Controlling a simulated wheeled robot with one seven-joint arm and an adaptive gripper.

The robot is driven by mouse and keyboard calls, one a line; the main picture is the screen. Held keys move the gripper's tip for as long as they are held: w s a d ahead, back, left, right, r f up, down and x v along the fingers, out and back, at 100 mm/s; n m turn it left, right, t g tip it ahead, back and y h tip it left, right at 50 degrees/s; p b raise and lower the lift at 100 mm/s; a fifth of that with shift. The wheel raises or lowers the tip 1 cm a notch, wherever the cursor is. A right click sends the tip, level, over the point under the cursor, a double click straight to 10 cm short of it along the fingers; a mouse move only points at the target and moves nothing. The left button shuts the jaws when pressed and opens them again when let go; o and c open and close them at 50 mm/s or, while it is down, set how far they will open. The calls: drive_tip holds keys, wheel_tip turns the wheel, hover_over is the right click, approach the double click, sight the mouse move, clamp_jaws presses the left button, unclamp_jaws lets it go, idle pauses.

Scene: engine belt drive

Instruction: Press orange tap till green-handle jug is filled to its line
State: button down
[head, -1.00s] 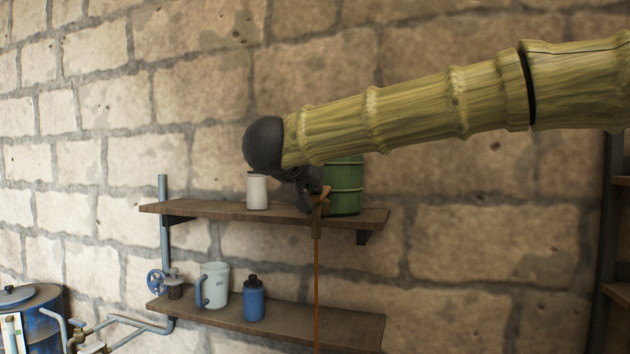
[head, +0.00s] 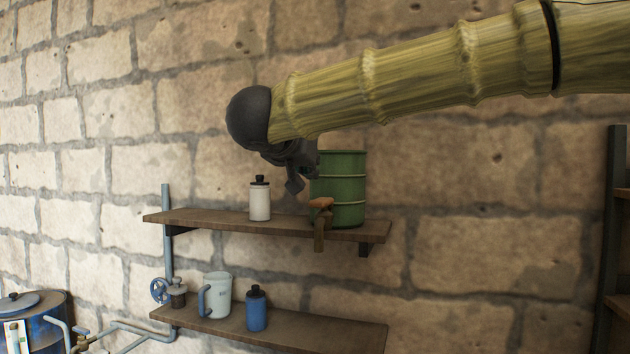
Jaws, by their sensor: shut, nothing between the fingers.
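The orange tap (head: 321,203) sticks out from the front of a green drum (head: 343,186) on the upper shelf, with its brown spout hanging over the shelf's front edge. My gripper (head: 295,183) is shut and empty, above and to the left of the tap and apart from it. No liquid runs from the spout. No green-handle jug shows in the head view, so its fill and line cannot be seen.
A white bottle (head: 260,199) stands on the upper shelf (head: 225,222), left of the drum. A blue-handled jug (head: 219,296) and a blue bottle (head: 256,309) stand on the lower shelf (head: 320,335). A valve (head: 160,290) and pipes are at left.

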drive_tip(key=shift+s+a+r+b, duration=0.3)
drive_tip(key=shift+s+r, duration=0.15)
drive_tip(key=shift+s, duration=0.25)
drive_tip(key=shift+s+a+r+b, duration=0.25)
drive_tip(key=shift+s+r, duration=0.25)
drive_tip(key=shift+s, duration=0.15)
drive_tip(key=shift+s+a+r+b, duration=0.25)
drive_tip(key=shift+s+r, duration=0.2)
drive_tip(key=shift+s, duration=0.25)
